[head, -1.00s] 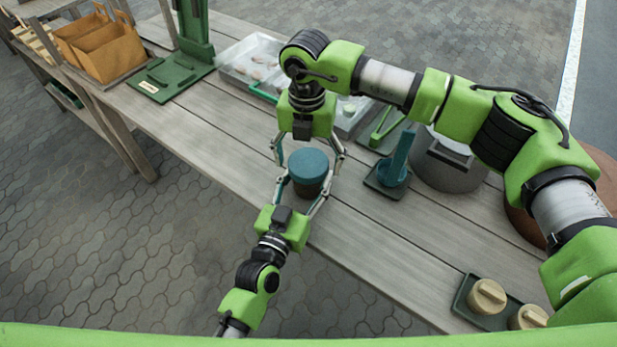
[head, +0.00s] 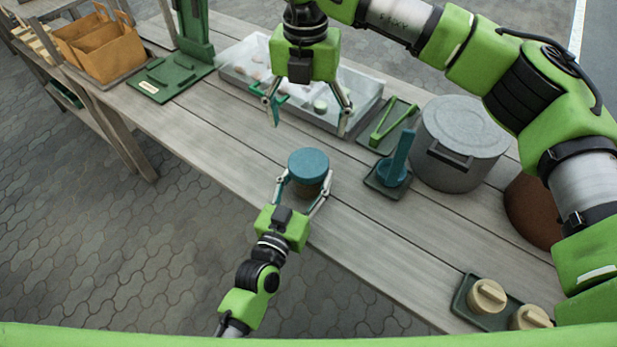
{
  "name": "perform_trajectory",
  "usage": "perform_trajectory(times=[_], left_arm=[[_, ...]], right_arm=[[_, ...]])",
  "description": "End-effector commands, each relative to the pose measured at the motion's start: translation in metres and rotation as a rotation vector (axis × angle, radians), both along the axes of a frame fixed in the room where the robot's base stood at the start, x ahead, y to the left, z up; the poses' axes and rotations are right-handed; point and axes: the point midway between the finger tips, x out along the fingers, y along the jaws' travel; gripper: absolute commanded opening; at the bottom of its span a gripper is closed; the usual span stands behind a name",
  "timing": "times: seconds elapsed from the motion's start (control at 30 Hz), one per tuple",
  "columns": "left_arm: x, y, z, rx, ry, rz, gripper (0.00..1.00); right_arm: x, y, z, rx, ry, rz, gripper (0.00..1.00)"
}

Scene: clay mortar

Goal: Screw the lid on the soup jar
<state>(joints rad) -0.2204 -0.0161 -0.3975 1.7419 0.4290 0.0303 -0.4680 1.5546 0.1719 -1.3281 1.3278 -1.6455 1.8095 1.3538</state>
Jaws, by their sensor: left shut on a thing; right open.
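The soup jar (head: 309,188) stands upright on the wooden table, near its front edge. Its body is dark brown and mostly hidden under the blue-teal lid (head: 308,163). The lid sits level on top of the jar; I cannot tell how tight it is. My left gripper (head: 305,190) is shut on the jar from the front, with one finger on each side. My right gripper (head: 309,122) is open and empty, above and behind the jar, apart from the lid.
A clear tray (head: 368,98) with small items lies behind my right gripper. A blue ladle-like tool (head: 396,160) on a dark stand and a grey pot (head: 462,135) are to the right. Beige lidded containers (head: 487,296) are at front right. Green press (head: 172,77) and cardboard boxes (head: 112,55) are left.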

Motion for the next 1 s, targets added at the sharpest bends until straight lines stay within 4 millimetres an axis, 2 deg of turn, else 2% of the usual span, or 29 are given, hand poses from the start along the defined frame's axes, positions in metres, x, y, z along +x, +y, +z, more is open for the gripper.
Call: perform_trajectory(times=[0.13,0.17,0.23,0.57,0.67,0.77,1.0], left_arm=[[0.000,0.000,0.000,0.000,0.000,0.000,0.00],[0.000,0.000,0.000,0.000,0.000,0.000,0.56],[0.000,0.000,0.000,0.000,0.000,0.000,0.73],[-0.001,0.000,0.000,0.000,0.000,0.000,0.73],[-0.006,0.003,-0.001,0.000,0.001,0.000,0.73],[-0.019,0.008,-0.002,0.002,0.002,0.000,0.73],[-0.067,0.026,-0.002,0.003,0.004,0.000,0.73]], right_arm=[[0.000,0.000,0.000,0.000,0.000,0.000,0.79],[0.000,0.000,0.000,0.000,0.000,0.000,0.79],[0.000,0.000,0.000,0.000,0.000,0.000,0.79],[0.000,0.000,0.000,0.000,0.000,0.000,0.79],[0.000,0.000,0.000,0.000,0.000,0.000,0.79],[0.000,0.000,0.000,0.000,0.000,0.000,0.79],[0.000,0.000,0.000,0.000,-0.001,0.000,0.79]])
